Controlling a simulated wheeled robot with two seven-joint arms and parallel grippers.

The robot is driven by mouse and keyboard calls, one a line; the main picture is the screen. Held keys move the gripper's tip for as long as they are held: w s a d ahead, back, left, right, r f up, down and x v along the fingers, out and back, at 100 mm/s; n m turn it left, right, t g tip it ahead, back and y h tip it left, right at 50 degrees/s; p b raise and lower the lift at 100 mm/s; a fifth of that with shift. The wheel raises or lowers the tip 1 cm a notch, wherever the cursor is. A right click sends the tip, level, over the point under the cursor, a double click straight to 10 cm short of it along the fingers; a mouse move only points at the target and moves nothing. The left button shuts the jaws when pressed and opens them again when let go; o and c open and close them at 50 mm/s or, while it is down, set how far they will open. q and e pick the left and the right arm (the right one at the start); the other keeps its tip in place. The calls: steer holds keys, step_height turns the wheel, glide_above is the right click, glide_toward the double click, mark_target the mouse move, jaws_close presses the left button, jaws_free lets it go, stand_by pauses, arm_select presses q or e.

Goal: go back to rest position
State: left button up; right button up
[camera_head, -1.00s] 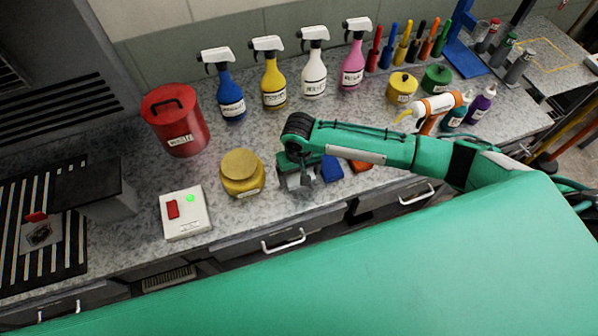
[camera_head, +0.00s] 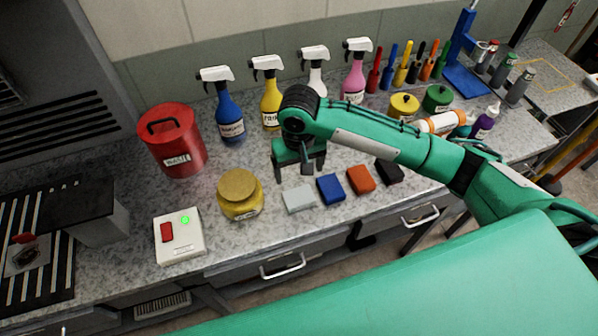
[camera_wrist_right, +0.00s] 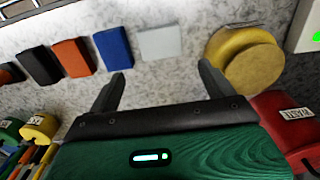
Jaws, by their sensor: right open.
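My right gripper (camera_head: 299,172) is raised above the worktop, behind the row of small pads. Its fingers are apart with nothing between them, as the right wrist view (camera_wrist_right: 162,84) also shows. Below and in front of it lie a grey pad (camera_head: 298,199), a blue pad (camera_head: 331,189), an orange pad (camera_head: 361,180) and a black pad (camera_head: 389,172). The same grey pad (camera_wrist_right: 159,43) and blue pad (camera_wrist_right: 113,49) show in the wrist view, clear of the fingers. My left gripper is not in view.
A yellow jar (camera_head: 240,195) stands left of the gripper. Spray bottles, including a blue one (camera_head: 230,115), line the back. A red waste bin (camera_head: 172,142) and a switch box (camera_head: 180,236) are at left. Lidded pots and markers stand at right.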

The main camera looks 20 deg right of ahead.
stand_by(0.4)
steer(key=s+a+f+n+t+y, duration=0.25)
steer(key=s+a+f, duration=0.25)
steer(key=s, duration=0.4)
steer(key=s+d+f+t+h, duration=0.1)
steer(key=s+d+f+h, duration=0.15)
steer(key=s+d, duration=1.15)
step_height(320, 180, down, 34)
steer(key=g+b, duration=0.1)
steer(key=s+d+f+g+b, duration=0.1)
steer(key=s+d+f, duration=0.1)
steer(key=s+f, duration=1.7)
steer(key=shift+d+f+b, duration=0.3)
steer(key=shift+d+f, duration=0.1)
